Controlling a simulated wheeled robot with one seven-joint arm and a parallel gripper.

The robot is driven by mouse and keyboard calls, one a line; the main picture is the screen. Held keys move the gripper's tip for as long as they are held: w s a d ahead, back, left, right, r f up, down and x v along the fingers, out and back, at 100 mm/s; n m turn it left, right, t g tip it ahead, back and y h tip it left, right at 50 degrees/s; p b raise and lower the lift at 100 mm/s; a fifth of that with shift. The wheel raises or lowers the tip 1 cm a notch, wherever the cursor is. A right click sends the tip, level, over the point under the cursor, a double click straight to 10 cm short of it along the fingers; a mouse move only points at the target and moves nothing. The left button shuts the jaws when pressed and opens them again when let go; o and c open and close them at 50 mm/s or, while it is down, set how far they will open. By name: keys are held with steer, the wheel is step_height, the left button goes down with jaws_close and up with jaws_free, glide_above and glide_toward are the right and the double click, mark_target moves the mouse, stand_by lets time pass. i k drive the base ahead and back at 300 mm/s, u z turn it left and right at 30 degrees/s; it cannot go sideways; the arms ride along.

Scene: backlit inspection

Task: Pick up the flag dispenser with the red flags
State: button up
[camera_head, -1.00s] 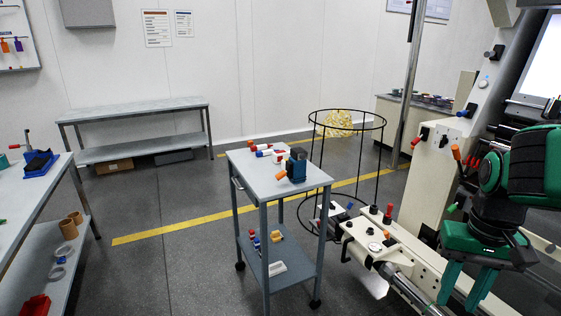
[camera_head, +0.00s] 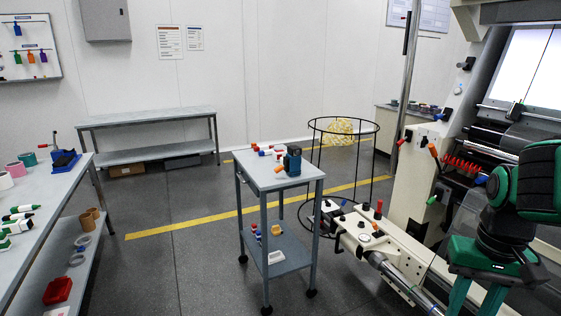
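My gripper (camera_head: 478,302) hangs at the lower right, with its two green fingers apart and nothing visible between them. The fingertips reach the bottom edge of the picture. I cannot pick out the flag dispenser with the red flags for certain. Small red, white and blue items (camera_head: 268,151) lie on top of the grey cart (camera_head: 262,177), too small to make out. Beside them stands a blue device with an orange part (camera_head: 292,160). My gripper is well to the right of the cart and touches none of these.
A long beige machine (camera_head: 385,245) lies between the cart and my arm. A black wire hoop stand (camera_head: 343,130) is behind the cart. A bench with markers and tape rolls (camera_head: 70,187) is at left, another bench (camera_head: 147,115) at the back wall. Floor left of the cart is free.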

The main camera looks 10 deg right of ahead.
mark_target(276, 154)
steer(key=u, duration=0.45)
steer(key=i, duration=0.9)
steer(key=u, duration=0.5)
steer(key=i, duration=1.15)
steer(key=z, duration=0.7)
steer(key=i, duration=0.85)
steer(key=z, duration=0.45)
